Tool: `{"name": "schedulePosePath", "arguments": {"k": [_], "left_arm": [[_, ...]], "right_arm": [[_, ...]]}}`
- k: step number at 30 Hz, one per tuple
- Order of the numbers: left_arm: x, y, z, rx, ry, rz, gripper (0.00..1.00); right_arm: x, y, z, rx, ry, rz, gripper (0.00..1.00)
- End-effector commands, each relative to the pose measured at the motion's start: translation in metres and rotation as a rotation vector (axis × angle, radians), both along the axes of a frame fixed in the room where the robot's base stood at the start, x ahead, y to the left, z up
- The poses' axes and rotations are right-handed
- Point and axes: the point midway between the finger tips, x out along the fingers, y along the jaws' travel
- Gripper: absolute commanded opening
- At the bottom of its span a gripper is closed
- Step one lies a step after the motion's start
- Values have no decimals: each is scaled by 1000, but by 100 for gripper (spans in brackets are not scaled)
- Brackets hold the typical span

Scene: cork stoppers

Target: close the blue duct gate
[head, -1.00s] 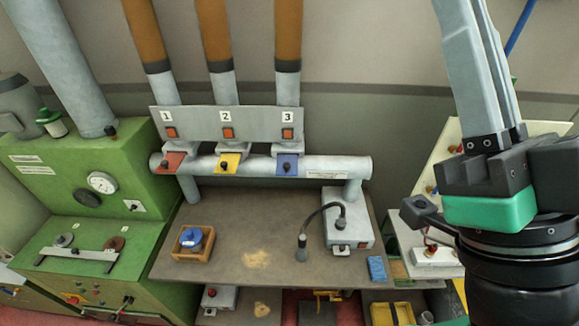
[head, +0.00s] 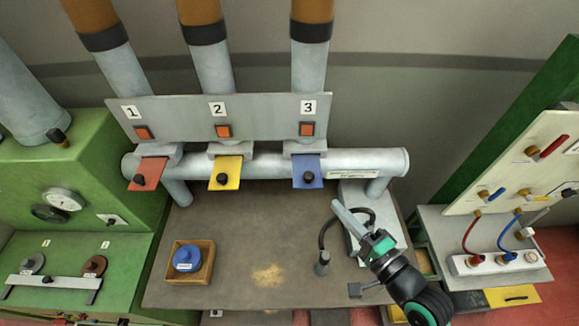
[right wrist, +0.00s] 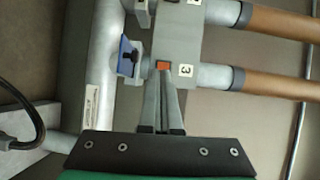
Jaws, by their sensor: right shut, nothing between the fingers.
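The blue duct gate (head: 309,178) is a flat blue plate with a black knob, under duct 3. It sticks out toward the front, over the grey horizontal pipe. In the right wrist view the blue gate (right wrist: 126,54) shows left of my fingertips. My right gripper (head: 338,206) is shut and empty, below and slightly right of the blue gate in the head view and apart from it. In the right wrist view its closed fingers (right wrist: 163,75) point up the picture, overlapping the panel near the orange switch. My left gripper is not in view.
A red gate (head: 147,172) and a yellow gate (head: 225,172) sit to the left on the same pipe (head: 370,162). A grey box with a black gooseneck (head: 323,242) stands near my right gripper. A wooden tray (head: 203,269) holds a blue round item.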

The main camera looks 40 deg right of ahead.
Motion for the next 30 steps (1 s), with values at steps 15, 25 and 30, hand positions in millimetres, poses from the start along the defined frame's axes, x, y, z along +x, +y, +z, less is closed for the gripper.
{"name": "schedulePosePath", "arguments": {"k": [15, 25, 30], "left_arm": [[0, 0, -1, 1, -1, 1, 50], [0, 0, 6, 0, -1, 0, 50], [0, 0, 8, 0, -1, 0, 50]], "right_arm": [[6, -17, -36, 23, 71, -51, 0], [75, -30, -47, 24, 71, -52, 0], [103, -35, -51, 23, 71, -53, 0]]}}
